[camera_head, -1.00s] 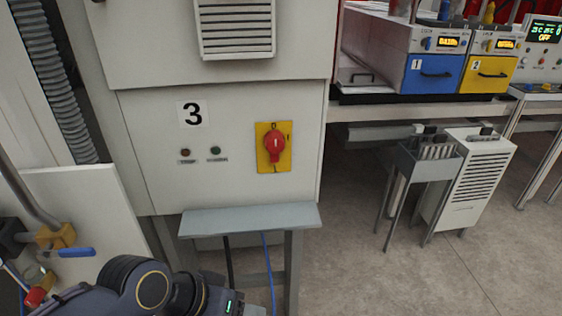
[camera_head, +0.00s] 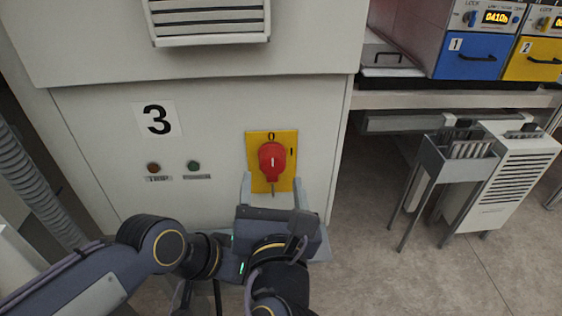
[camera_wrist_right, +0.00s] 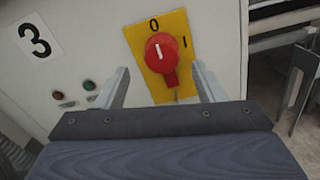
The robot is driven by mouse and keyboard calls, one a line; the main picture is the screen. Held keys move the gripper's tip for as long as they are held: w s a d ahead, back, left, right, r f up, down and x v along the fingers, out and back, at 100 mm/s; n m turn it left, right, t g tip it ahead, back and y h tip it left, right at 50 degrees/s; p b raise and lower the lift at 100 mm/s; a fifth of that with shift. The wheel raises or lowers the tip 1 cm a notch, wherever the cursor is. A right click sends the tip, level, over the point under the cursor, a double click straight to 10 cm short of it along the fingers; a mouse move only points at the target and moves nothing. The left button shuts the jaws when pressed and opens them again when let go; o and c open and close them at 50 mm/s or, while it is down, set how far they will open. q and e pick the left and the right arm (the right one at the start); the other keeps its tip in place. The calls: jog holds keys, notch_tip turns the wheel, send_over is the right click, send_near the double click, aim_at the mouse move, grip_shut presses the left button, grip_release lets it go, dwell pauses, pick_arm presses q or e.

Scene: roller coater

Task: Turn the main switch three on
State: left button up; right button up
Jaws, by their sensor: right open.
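The main switch three is a red rotary knob (camera_head: 272,161) on a yellow plate (camera_head: 285,138), on the front of a pale cabinet marked 3. Its white mark points up toward the 0; the 1 mark is to its right. It also shows in the right wrist view (camera_wrist_right: 161,55). My right gripper (camera_head: 272,180) is just in front of the plate. Its two fingers (camera_wrist_right: 160,78) are spread, one on each side of the knob, and appear apart from it. The gripper is empty. My left gripper does not show.
The 3 label (camera_head: 157,119) is left of the switch, with red and green buttons (camera_head: 193,166) below it. A grey ledge (camera_head: 322,245) lies under my right gripper. A stand with a rack (camera_head: 446,165) and a white vented box (camera_head: 516,175) stand at right.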

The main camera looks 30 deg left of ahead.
aim_at(273, 168)
jog(key=shift+p+x, duration=0.6)
jog(key=shift+x, duration=2.55)
jog(key=shift+d, duration=0.15)
jog(key=shift+c, duration=0.3)
